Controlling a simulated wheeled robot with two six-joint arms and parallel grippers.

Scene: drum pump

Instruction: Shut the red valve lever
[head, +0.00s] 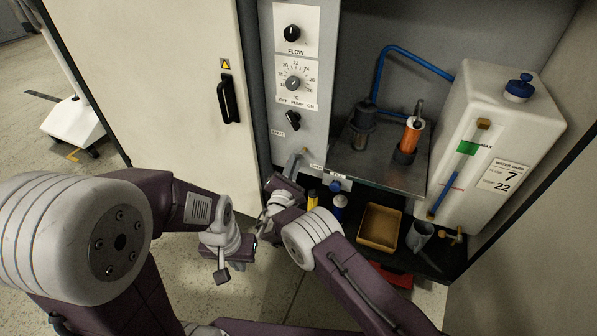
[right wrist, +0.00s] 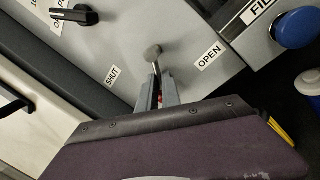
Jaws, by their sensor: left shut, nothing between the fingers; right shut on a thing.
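The red valve lever (right wrist: 160,101) shows only as a sliver of red between the fingers of my right gripper (right wrist: 158,92) in the right wrist view. A round grey metal piece (right wrist: 152,53) stands just above the fingertips. The lever lies between the SHUT label (right wrist: 113,76) on the left and the OPEN label (right wrist: 209,57) on the right. In the head view my right gripper (head: 298,162) is at the lower end of the grey control panel, shut on the lever, which it mostly hides. My left gripper (head: 222,277) is shut and empty, low in front of the cabinet.
The control panel (head: 268,95) carries dials above the valve. A metal shelf with a pump (head: 409,139), a white water tank (head: 505,125) and a tan tray (head: 379,228) stand to the right. The white cabinet door (head: 150,60) is at left. Open floor lies below it.

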